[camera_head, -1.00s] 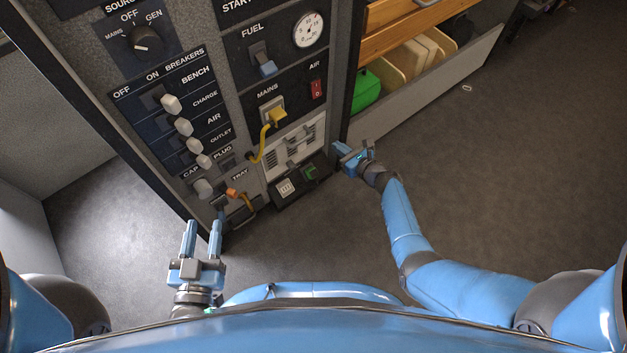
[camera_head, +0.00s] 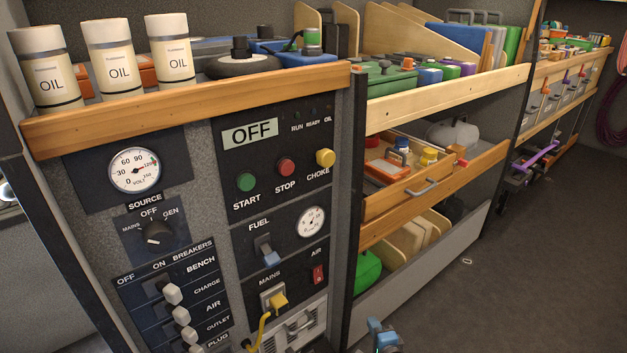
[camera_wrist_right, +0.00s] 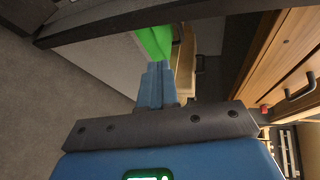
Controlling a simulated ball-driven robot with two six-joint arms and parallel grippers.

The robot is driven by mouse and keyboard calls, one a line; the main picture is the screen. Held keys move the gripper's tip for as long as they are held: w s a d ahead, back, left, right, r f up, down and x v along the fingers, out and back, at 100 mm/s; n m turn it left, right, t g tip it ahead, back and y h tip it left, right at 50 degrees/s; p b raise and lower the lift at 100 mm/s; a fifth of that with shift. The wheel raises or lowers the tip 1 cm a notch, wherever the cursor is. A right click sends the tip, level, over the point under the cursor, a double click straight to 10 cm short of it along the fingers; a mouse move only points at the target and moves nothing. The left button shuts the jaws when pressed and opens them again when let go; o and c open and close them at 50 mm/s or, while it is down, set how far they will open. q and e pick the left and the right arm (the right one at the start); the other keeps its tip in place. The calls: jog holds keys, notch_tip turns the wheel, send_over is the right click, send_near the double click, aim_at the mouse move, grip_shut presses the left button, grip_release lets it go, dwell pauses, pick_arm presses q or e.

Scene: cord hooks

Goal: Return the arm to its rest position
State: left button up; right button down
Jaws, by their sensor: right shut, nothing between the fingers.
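My right gripper (camera_head: 384,335) shows at the bottom edge of the head view, in front of the lower right end of the control cabinet (camera_head: 235,215). In the right wrist view its blue fingers (camera_wrist_right: 156,86) are together with nothing between them. It is apart from the shelf unit, with a green thing (camera_wrist_right: 153,42) on the lowest shelf beyond the fingertips. The rest of my right arm is below the head view. My left gripper and arm are out of view.
Shelves with wooden edges (camera_head: 445,98) stand right of the cabinet. A drawer with a grey handle (camera_head: 422,187) sits below. Oil cans (camera_head: 110,60) stand on top of the cabinet. A yellow plug (camera_head: 277,301) with a cord is in the MAINS socket. The grey floor (camera_head: 500,290) at right is mostly clear.

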jog(key=s+d+r+n+t+h, duration=0.15)
jog(key=s+r+n, duration=0.4)
jog(key=s, duration=0.65)
jog(key=s+d+r+n+t+p, duration=0.1)
jog(key=s+d+r+n, duration=0.1)
jog(key=s+r+n, duration=0.65)
jog(key=s+d+r+n+t+h, duration=0.15)
jog(key=s+r, duration=0.25)
jog(key=s, duration=1.1)
pick_arm(q)
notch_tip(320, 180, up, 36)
jog(key=p, duration=3.5)
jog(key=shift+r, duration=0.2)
pick_arm(e)
notch_tip(320, 180, up, 35)
jog(key=shift+w+a+r+n+g, duration=0.2)
jog(key=shift+w+a+n+g, duration=0.05)
jog(key=shift+w+n+g, duration=0.15)
jog(key=shift+s, duration=0.15)
